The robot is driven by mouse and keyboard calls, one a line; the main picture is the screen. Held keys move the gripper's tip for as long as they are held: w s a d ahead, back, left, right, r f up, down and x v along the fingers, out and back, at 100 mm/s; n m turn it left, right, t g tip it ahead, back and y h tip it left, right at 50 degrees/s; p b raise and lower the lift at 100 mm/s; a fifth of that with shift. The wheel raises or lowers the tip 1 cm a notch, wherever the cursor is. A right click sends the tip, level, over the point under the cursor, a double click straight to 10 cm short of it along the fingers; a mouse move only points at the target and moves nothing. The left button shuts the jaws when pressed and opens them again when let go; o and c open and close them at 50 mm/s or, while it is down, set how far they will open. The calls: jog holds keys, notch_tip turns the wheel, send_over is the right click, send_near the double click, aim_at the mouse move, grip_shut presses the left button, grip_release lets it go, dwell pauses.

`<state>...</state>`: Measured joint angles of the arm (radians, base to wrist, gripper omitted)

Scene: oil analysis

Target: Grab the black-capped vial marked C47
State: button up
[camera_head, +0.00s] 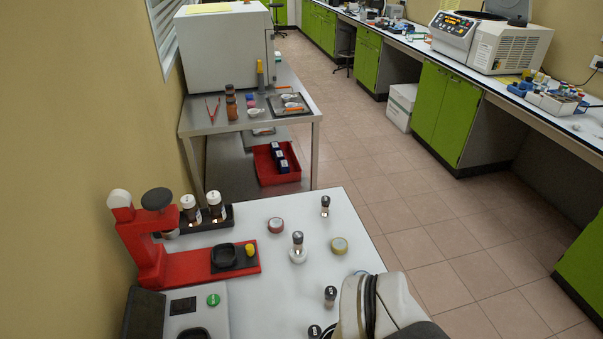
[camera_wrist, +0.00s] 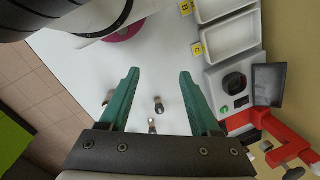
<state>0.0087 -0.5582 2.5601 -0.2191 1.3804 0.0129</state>
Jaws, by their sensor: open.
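Several small dark-capped vials stand on the white table (camera_head: 365,238). In the head view there is one at the back right (camera_head: 325,206), one on a round white base in the middle (camera_head: 298,241), one near my arm (camera_head: 330,296) and one at the bottom edge (camera_head: 315,331). The C47 mark is not legible, so I cannot tell which vial it is. In the wrist view my gripper (camera_wrist: 158,72) is open, with teal fingers apart and nothing held. Small vials (camera_wrist: 158,104) show between and beyond the fingers. The head view hides the fingers behind my arm.
A red stand (camera_head: 150,245) and a dark rack with brown bottles (camera_head: 205,214) occupy the table's left side. White trays marked B and C (camera_wrist: 232,38) line the right in the wrist view.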

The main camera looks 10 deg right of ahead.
dwell(0.4)
jog(key=shift+o, duration=0.5)
jog(key=n+t+h, duration=0.2)
jog(key=n+t, duration=0.3)
jog(key=t, duration=0.9)
send_over(327, 202)
jog(key=s, duration=1.6)
notch_tip(327, 202, down, 12)
jog(key=f, duration=0.1)
jog(key=shift+n, duration=0.3)
jog(key=x, duration=1.6)
jog(key=shift+w+r, duration=0.15)
jog(key=shift+r, duration=0.25)
grip_shut()
